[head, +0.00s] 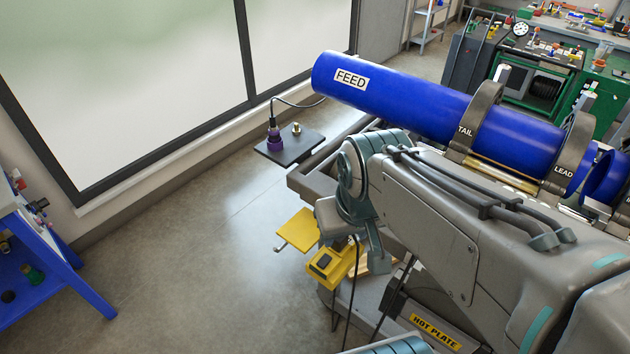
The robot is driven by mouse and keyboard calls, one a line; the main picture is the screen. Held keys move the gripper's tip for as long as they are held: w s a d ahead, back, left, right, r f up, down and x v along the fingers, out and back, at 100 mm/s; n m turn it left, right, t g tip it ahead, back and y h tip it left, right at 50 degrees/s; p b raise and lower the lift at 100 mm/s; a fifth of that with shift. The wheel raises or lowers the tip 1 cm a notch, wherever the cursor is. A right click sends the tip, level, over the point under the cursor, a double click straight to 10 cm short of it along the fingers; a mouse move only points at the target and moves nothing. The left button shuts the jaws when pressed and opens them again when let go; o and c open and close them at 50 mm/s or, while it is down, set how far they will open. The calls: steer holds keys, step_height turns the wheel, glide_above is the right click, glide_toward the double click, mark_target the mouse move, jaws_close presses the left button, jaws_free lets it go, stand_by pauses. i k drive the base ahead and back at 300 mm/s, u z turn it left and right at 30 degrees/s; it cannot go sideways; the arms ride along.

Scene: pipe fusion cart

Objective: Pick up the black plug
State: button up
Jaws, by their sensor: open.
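The black plug (273,122) stands upright, with a black cable rising from its top and curving right toward the blue pipe. It sits on or in a purple socket (274,140) on a dark plate (289,149) at the cart's far-left corner. My gripper (352,241) hangs below my wrist, right of the plug and nearer the camera. Its jaws are apart and I see nothing between them. It is clear of the plug. My wrist and arm hide part of the cart.
A brass fitting (297,129) stands on the plate just right of the plug. The blue pipe (412,95) marked FEED lies behind my arm. Open floor (185,240) lies left.

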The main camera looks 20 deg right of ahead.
mark_target(340, 243)
steer(key=k, duration=0.5)
steer(key=u, duration=1.15)
steer(key=i, duration=1.15)
steer(key=z, duration=1.8)
